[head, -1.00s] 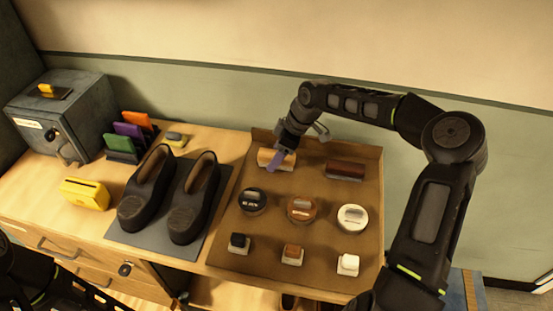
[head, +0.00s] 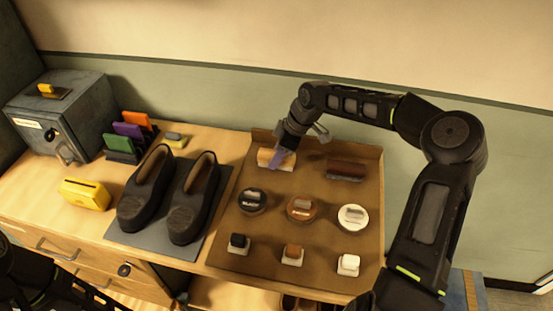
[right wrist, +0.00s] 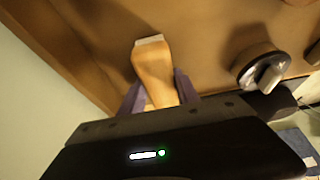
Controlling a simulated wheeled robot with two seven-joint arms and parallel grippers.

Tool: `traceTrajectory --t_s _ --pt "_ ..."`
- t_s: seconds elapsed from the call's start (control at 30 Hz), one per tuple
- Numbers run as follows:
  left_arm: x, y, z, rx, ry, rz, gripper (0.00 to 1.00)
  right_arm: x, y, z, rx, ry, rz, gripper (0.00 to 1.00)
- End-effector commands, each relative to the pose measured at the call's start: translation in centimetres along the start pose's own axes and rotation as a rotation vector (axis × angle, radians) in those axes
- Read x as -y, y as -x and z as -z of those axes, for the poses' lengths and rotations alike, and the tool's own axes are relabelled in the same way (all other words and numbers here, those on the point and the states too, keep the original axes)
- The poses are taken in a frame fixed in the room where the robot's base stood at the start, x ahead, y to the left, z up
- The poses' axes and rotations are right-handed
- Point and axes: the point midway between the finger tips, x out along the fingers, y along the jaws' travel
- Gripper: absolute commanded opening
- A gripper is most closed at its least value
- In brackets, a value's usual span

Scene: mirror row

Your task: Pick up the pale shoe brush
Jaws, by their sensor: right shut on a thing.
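The pale shoe brush (head: 267,157) is at the back left of the brown tray (head: 312,265), partly covered by my right gripper (head: 277,160). In the right wrist view its tan wooden body (right wrist: 152,68) runs between the two purple fingers of my right gripper (right wrist: 158,92), which is shut on it. I cannot tell whether the brush still touches the tray. A dark brown brush (head: 345,170) lies to its right. My left arm shows at the lower left, and its gripper fingers are not in view.
Several round polish tins, such as the black one (head: 252,200), and small daubers (head: 292,254) fill the tray's middle and front. Black shoes (head: 192,205) stand on a grey mat to the left. A wall rises behind the tray.

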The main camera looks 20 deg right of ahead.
Motion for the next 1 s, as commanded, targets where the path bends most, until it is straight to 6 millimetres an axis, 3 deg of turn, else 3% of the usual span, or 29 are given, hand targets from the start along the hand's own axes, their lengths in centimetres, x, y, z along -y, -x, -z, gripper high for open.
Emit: traceTrajectory --t_s 0.4,0.77,1.0 --pt "0.0 0.0 0.0 0.0 0.0 0.0 0.33 0.0 0.0 0.0 0.0 0.0 0.0 0.0" --pt "-0.1 0.4 0.0 0.0 0.0 0.0 0.33 0.0 0.4 0.1 0.0 0.0 0.0 0.0" --pt "0.1 -0.5 0.0 -0.002 -0.001 -0.002 0.33 -0.1 3.0 1.3 0.0 0.001 -0.005 0.0"
